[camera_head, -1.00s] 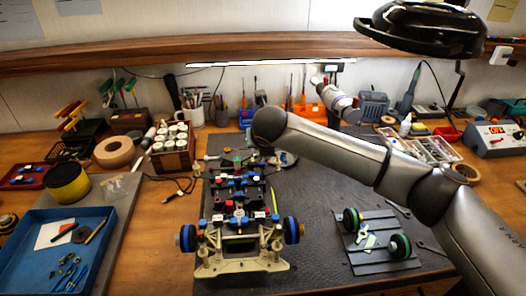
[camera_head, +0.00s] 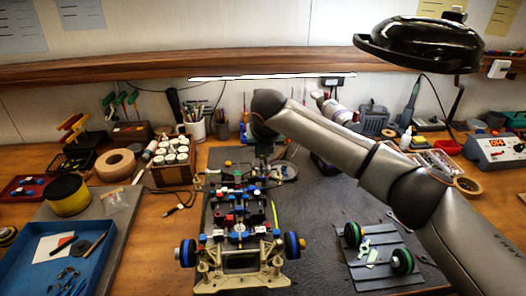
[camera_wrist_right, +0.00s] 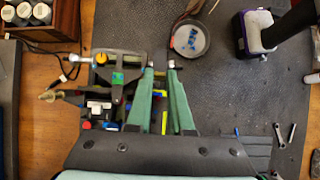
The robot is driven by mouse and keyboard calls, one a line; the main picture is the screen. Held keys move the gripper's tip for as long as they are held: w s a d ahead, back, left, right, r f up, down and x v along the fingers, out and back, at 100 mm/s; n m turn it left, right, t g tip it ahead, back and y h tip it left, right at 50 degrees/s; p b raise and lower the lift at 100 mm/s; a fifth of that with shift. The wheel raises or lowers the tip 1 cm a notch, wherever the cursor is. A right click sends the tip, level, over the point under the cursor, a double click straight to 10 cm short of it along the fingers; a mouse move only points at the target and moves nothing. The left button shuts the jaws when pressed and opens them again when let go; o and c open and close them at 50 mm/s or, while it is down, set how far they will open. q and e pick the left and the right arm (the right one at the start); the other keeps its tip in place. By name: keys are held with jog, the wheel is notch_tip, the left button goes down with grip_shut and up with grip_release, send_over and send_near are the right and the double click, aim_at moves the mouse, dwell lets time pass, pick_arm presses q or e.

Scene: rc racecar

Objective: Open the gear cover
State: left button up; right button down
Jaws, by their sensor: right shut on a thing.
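The RC car chassis (camera_head: 238,240) stands on the dark mat with its wheels toward me. My right arm reaches over its far end, and its gripper is mostly hidden behind the wrist in the head view. In the right wrist view, the green fingers of my right gripper (camera_wrist_right: 161,72) stand beside a black housing (camera_wrist_right: 118,78) with a small green square on it. The fingers are closed on a small part by the housing, apparently the gear cover, though its outline is hard to make out. My left gripper is not in view.
A round dish (camera_wrist_right: 189,40) with blue bits lies just beyond the fingers. A black-and-purple tool (camera_wrist_right: 265,32) stands farther right. A grey ribbed tray (camera_head: 380,255) holds two wheels. Bottles in a wooden rack (camera_head: 174,165) stand left. The mat between car and tray is clear.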

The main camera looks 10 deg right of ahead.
jog(key=c, duration=1.1)
grip_release()
jog(key=b+v, duration=0.1)
jog(key=v, duration=1.1)
jog(key=shift+s+r, duration=0.15)
jog(key=shift+r, duration=0.05)
